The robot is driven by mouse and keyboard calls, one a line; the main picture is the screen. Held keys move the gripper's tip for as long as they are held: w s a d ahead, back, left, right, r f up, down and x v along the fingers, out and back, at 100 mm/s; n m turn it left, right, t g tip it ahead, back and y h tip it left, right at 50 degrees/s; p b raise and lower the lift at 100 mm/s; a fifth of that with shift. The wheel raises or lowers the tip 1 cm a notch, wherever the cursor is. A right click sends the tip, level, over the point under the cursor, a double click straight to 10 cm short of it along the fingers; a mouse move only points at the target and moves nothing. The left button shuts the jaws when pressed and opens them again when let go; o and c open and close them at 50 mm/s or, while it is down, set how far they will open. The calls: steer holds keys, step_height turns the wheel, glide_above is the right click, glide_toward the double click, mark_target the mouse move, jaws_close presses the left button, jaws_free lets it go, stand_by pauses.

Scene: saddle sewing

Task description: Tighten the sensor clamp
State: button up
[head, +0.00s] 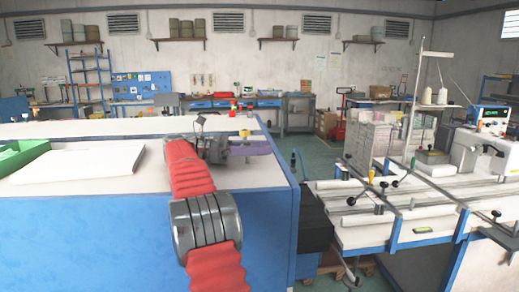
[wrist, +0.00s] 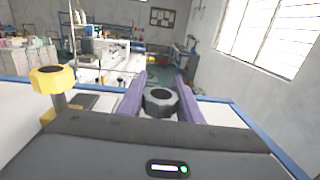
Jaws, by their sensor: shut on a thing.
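In the wrist view, a dark grey, many-sided knob with a black centre (wrist: 160,99) sits between the two purple fingers of my gripper (wrist: 161,88). The fingers are shut on its sides. I take this knob to be part of the sensor clamp; the rest of the clamp is hidden below it and behind my gripper's body. In the head view, my gripper (head: 258,147) shows as a small purple shape at the far right end of the blue-sided bench, and the knob is too small to make out there. A yellow knob on a post (wrist: 52,80) stands left of my gripper in the wrist view.
A white panel (head: 80,165) and a green tray (head: 20,155) lie on the left of the white bench top. A sewing machine (head: 485,150) stands on the table at right, with levers along its front. A green floor gap lies behind the bench.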

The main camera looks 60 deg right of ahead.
steer(key=o, duration=1)
steer(key=shift+o, duration=0.2)
steer(key=shift+v, duration=3.65)
